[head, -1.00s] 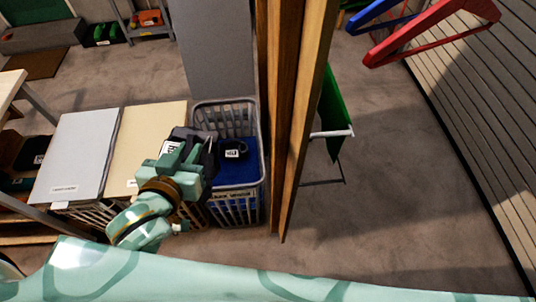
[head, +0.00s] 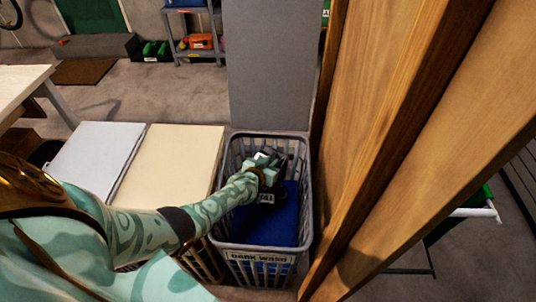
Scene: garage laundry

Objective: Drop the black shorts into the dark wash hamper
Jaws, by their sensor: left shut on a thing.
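The dark wash hamper (head: 258,257) is a grey slatted basket with a "DARK WASH" label on its front, and its top is open. My left gripper (head: 264,168) is over the hamper's opening, towards its back half. It is shut on dark cloth, the black shorts (head: 277,189), mostly hidden behind the fingers. Blue cloth (head: 265,222) lies inside the hamper below. A pale tag shows just under the gripper; I cannot tell which dark piece it belongs to. My right gripper is out of view.
Two lidded hampers stand left of it, one with a cream lid (head: 172,165), one with a white lid (head: 97,160). A tall wooden panel (head: 400,130) rises close on the right. A grey panel (head: 268,70) stands behind.

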